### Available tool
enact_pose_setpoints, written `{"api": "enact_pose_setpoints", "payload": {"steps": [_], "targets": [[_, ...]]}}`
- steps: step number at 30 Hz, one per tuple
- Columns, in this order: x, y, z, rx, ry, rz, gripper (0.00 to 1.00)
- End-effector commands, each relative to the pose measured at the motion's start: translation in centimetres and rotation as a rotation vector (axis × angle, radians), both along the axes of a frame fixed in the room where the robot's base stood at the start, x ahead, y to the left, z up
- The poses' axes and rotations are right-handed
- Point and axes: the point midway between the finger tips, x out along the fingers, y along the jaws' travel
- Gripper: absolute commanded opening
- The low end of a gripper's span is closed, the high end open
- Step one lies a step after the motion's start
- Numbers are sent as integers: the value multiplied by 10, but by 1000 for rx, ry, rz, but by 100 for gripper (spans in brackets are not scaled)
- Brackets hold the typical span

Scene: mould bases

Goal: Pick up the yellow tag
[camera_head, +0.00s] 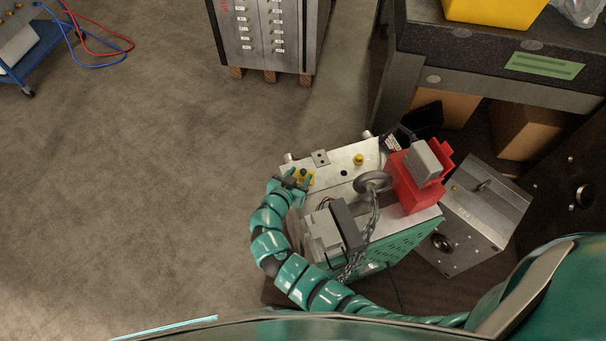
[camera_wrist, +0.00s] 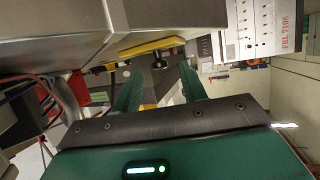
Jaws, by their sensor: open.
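The yellow tag (camera_wrist: 150,48) shows as a thin yellow strip in the wrist view, seen nearly edge-on beside a grey metal block. A small dark knob sits at its lower edge. In the head view a yellow patch (camera_head: 310,179), likely the tag, shows at the left end of the metal mould base (camera_head: 335,161), partly hidden by my gripper. My gripper (camera_head: 294,179) is at that end. In the wrist view its two green fingers (camera_wrist: 158,88) are spread apart, with the tag ahead of them. I see nothing held between them.
A red block (camera_head: 413,184), a grey ring (camera_head: 373,181) and a chain (camera_head: 365,240) lie on the mould base. Another metal block (camera_head: 478,215) stands to the right. A dark workbench (camera_head: 480,48) is at the upper right.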

Motion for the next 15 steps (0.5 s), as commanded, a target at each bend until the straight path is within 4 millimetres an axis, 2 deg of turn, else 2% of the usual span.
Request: {"api": "enact_pose_setpoints", "payload": {"steps": [7,15], "targets": [[23,-11,-10,-1,1,-1,42],[29,-15,-16,0,1,0,42]]}}
